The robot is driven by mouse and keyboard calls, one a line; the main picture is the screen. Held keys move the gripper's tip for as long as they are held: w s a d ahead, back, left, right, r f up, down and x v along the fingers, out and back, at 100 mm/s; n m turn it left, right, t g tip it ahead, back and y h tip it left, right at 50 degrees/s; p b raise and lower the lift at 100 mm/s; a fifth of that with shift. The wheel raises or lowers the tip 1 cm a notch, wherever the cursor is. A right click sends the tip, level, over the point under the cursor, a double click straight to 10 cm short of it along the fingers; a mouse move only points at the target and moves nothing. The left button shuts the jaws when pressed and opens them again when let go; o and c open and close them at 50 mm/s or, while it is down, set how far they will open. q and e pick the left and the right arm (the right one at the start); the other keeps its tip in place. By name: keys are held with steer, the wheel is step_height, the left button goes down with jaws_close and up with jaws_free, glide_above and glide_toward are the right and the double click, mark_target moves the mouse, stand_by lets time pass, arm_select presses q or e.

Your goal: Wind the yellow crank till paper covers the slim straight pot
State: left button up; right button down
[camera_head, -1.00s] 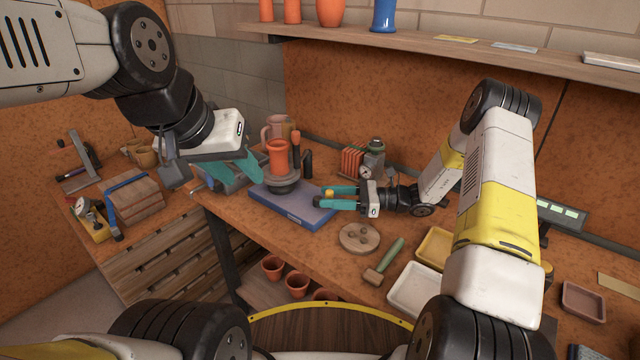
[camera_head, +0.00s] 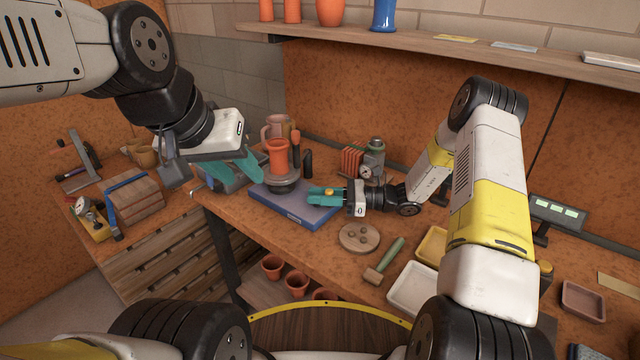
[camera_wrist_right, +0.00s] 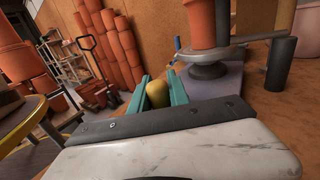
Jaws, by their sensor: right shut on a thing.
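The slim straight pot (camera_head: 278,154) is orange terracotta and stands upright on a grey round turntable (camera_head: 282,184) on a blue base (camera_head: 290,212). No paper shows on its visible side. The yellow crank knob (camera_head: 328,191) is at the right of the base; it also shows in the right wrist view (camera_wrist_right: 158,94). My right gripper (camera_head: 326,195) is shut on the yellow knob, its teal fingers on either side. My left gripper (camera_head: 250,172) hangs to the left of the pot, apart from it; its finger gap is not clear.
A round wooden disc (camera_head: 360,238), a green-handled mallet (camera_head: 384,260) and trays lie in front and to the right. A shelf (camera_head: 430,38) runs above.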

steer(key=shift+t, duration=0.3)
steer(key=m+t, duration=0.2)
steer(key=m+t+h, duration=0.1)
steer(key=t, duration=0.2)
steer(key=a+m+t+h, duration=0.1)
steer(key=m+t, duration=0.1)
steer(key=shift+m+t, duration=0.3)
steer(key=m+t+h, duration=0.2)
steer(key=a+m+t+h, duration=0.1)
steer(key=m+t+h, duration=0.1)
steer(key=t, duration=0.1)
steer(key=shift+w+f+h, duration=0.1)
steer(key=shift+w+h, duration=0.05)
steer(key=shift+h, duration=0.15)
steer(key=m+t+h, duration=0.1)
steer(key=m+h, duration=0.1)
steer(key=m+t+h, duration=0.1)
steer(key=h, duration=0.2)
steer(key=w+m+t+h, duration=0.1)
steer(key=m+h, duration=0.1)
steer(key=shift+a+m+t, duration=0.2)
steer(key=shift+m+t, duration=0.1)
steer(key=shift+t, duration=0.1)
steer(key=m+h, duration=0.2)
steer(key=h, duration=0.1)
steer(key=m+h, duration=0.1)
steer(key=h, duration=0.1)
steer(key=shift+w, duration=0.35)
steer(key=shift+m+h, duration=0.3)
steer(key=shift+h, duration=0.3)
